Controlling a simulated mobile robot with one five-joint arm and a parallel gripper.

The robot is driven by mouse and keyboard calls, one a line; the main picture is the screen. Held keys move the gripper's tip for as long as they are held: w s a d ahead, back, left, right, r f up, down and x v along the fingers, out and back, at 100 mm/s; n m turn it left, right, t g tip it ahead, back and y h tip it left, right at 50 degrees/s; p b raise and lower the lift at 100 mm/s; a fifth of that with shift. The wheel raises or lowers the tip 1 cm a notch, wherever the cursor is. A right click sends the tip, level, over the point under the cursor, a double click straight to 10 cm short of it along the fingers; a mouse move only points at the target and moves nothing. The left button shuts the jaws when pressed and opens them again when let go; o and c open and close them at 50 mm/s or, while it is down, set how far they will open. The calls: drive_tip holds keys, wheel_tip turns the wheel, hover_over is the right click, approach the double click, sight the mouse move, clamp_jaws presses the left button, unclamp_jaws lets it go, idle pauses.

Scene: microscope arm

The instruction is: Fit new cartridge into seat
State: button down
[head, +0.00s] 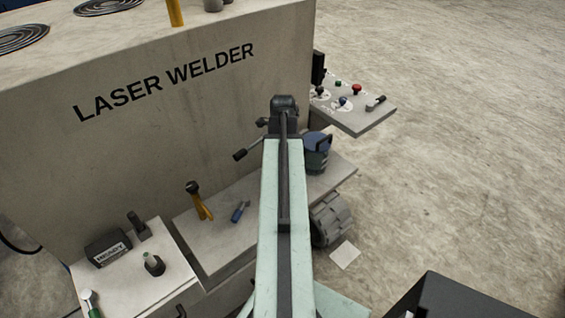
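My mint-green arm reaches up from the bottom middle of the head view and ends in a dark joint (284,104) in front of the laser welder (165,80). I cannot make out my gripper's fingers there, nor anything between them. A small dark cylinder (154,263) with a pale top stands on the left shelf (165,290); I cannot tell whether it is the new cartridge. Behind it are a dark box marked READY (108,249) and a small dark upright block (138,227). I cannot identify the seat for certain.
A middle ledge (225,245) holds a yellow-handled tool (199,201) and a small blue tool (240,211). Right of my arm are a blue-topped canister (317,152), a grey ribbed part (331,220) and a control panel (352,108). The floor (450,170) at right is mostly clear.

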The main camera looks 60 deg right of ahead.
drive_tip(key=shift+f+b, duration=0.5)
drive_tip(key=shift+f, duration=0.1)
drive_tip(key=shift+c, duration=2.1)
unclamp_jaws()
drive_tip(key=shift+r, duration=0.15)
wheel_tip(320, 180, up, 8)
drive_tip(key=p, duration=0.8)
drive_tip(key=shift+f, duration=0.2)
